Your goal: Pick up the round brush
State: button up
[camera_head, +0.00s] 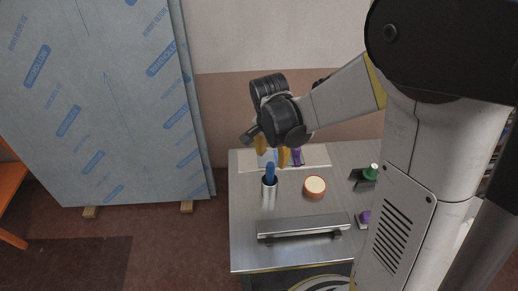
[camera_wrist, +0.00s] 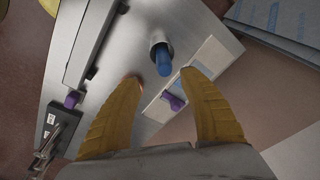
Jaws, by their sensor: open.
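A blue handle stands upright in a metal cup in the head view (camera_head: 269,172) and the wrist view (camera_wrist: 163,60). It may be the round brush; its lower end is hidden in the cup (camera_head: 269,193). My gripper (camera_head: 272,156) is open, with yellow fingers just above and behind the cup in the head view. In the wrist view my gripper (camera_wrist: 160,77) has its fingertips apart, the blue handle showing between and beyond them. Nothing is held.
The metal table carries a round cream-topped orange thing (camera_head: 315,186), a long metal bar (camera_head: 300,227), a green-topped item (camera_head: 370,171) and a purple item (camera_head: 364,217). Another purple item (camera_wrist: 174,102) lies on a pale board (camera_wrist: 205,58). Wrapped panels (camera_head: 100,90) lean at left.

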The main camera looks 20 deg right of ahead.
aim_at(271, 166)
jog(key=shift+w+f, duration=0.15)
jog(key=shift+f, duration=0.6)
jog(key=f+b, duration=0.1)
jog(key=f, duration=0.1)
jog(key=f+b, duration=0.1)
jog(key=f, duration=0.2)
jog(key=shift+w+d, duration=0.15)
jog(key=shift+w, duration=0.05)
jog(key=f+b, duration=0.2)
jog(key=f, duration=0.1)
jog(key=w+f+b, duration=0.1)
jog(key=f, duration=0.1)
jog(key=shift+d+f, duration=0.15)
jog(key=shift+f, duration=0.1)
jog(key=shift+r, duration=0.1)
jog(key=shift+s, duration=0.1)
grip_shut()
